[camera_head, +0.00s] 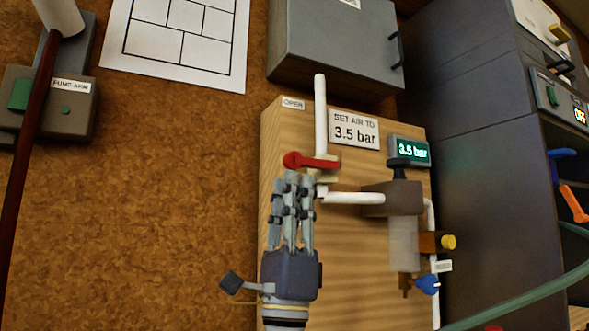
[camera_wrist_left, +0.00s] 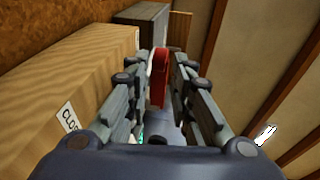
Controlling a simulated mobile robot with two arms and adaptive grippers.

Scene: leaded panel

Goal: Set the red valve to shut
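The red valve lever (camera_head: 312,161) lies crosswise over the upright white pipe on a wooden panel in the head view. Its rounded end points left. An "OPEN" label (camera_head: 293,103) is above it. My left gripper (camera_head: 292,176) comes up from below, its fingertips just under the lever. In the left wrist view the red lever (camera_wrist_left: 160,78) shows between the fingers of the left gripper (camera_wrist_left: 168,62), with some gap beside it. The fingers look open around it, and contact is not clear. A partly hidden label reading "CLOS" (camera_wrist_left: 69,118) is on the panel side. My right gripper is not in view.
The wooden panel (camera_head: 350,270) also bears a "SET AIR TO 3.5 bar" sign (camera_head: 354,130), a display reading 3.5 bar (camera_head: 411,151) and a regulator (camera_head: 403,243) right of the gripper. A grey box (camera_head: 333,45) is above.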

